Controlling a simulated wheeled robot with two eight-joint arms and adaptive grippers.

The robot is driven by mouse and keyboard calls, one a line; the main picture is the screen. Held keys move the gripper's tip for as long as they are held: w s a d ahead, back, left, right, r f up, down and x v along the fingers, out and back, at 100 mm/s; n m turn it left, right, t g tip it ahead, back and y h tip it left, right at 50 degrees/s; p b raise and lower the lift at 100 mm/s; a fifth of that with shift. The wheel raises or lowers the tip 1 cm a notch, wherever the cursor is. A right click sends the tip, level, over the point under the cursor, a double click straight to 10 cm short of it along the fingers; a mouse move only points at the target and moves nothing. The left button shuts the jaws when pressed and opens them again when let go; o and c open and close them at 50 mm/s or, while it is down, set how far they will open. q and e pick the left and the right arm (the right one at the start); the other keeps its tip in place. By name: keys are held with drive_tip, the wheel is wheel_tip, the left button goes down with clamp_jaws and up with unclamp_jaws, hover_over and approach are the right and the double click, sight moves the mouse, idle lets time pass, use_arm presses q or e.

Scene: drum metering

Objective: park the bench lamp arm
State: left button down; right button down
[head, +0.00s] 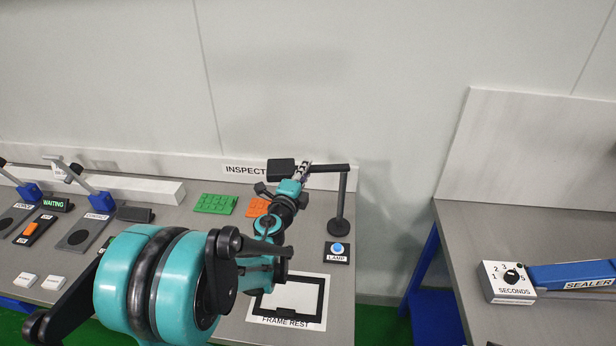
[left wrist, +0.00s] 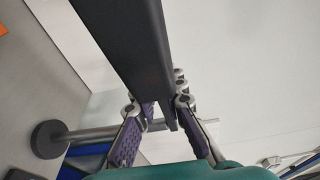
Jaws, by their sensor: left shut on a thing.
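The bench lamp is a black post (head: 342,205) on a round base at the back right of the left bench, with a black horizontal arm (head: 330,168) reaching left to a dark box-shaped head (head: 280,170). My left gripper (head: 304,171) is shut on the lamp arm between head and post. My left arm hides part of the bench. My right gripper is out of view.
A blue LAMP button (head: 337,248) sits right of my forearm. A black-framed FRAME REST (head: 315,318) lies in front. Green (head: 215,204) and orange (head: 257,206) trays lie at the back. A second bench (head: 500,235) stands right, across a gap.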

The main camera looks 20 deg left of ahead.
use_arm(q)
drive_tip(key=shift+w+a+m+h, duration=0.2)
drive_tip(key=shift+w+m+h, duration=0.35)
drive_tip(key=shift+h, duration=0.3)
drive_tip(key=shift+w+a+m+h, duration=0.2)
drive_tip(key=shift+w+m+h, duration=0.3)
drive_tip(key=shift+h, duration=0.35)
drive_tip(key=c, duration=1.7)
unclamp_jaws()
drive_tip(key=shift+o, duration=0.7)
drive_tip(key=shift+w, duration=0.15)
drive_tip(key=s+a, duration=0.1)
drive_tip(key=s, duration=1.1)
drive_tip(key=shift+a, duration=0.2)
drive_tip(key=shift+r, duration=0.1)
